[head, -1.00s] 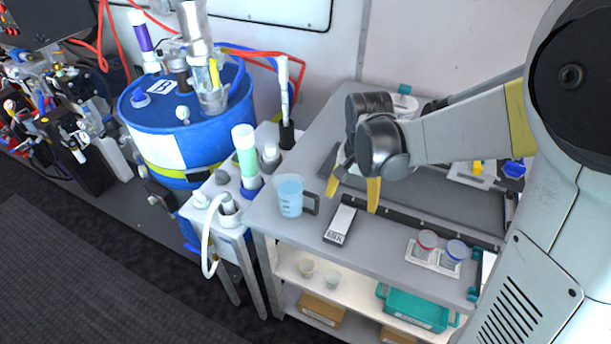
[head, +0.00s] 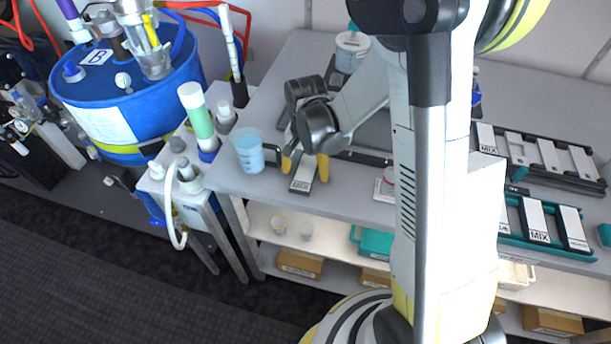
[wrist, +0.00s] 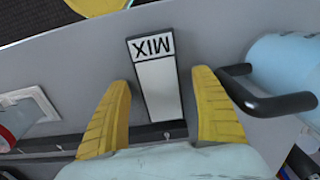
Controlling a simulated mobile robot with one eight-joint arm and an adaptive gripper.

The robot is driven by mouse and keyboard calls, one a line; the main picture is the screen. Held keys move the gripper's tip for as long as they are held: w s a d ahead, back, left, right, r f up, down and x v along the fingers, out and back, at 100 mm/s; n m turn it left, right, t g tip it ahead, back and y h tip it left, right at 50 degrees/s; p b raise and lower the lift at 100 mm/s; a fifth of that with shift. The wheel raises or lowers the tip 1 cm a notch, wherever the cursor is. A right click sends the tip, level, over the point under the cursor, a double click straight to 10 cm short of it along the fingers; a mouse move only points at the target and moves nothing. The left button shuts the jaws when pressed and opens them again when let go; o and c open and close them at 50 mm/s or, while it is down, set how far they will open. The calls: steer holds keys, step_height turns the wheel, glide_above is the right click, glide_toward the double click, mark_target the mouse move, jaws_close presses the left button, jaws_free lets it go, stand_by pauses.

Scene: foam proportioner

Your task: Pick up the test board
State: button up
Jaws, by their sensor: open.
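The test board (head: 303,177) is a small white board with a dark edge and the word MIX. It lies flat on the grey bench top, near its front edge. In the wrist view the board (wrist: 156,85) lies between the two yellow fingers, with its MIX end pointing away from my gripper. My gripper (head: 306,168) is open over the board, one finger on each side of it; in the wrist view the fingers (wrist: 162,110) show gaps to both board edges. I cannot tell how high the fingertips are above the bench.
A blue-filled beaker (head: 248,151) stands left of the board; its dark handle (wrist: 265,98) is close to one finger. A white tray with cups (head: 384,187) lies to the right. A dark rail (wrist: 80,142) runs behind the board. More MIX boards (head: 537,222) sit in a teal rack.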

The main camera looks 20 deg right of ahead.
steer(key=c, duration=1.3)
steer(key=shift+o, duration=0.2)
steer(key=shift+r, duration=0.1)
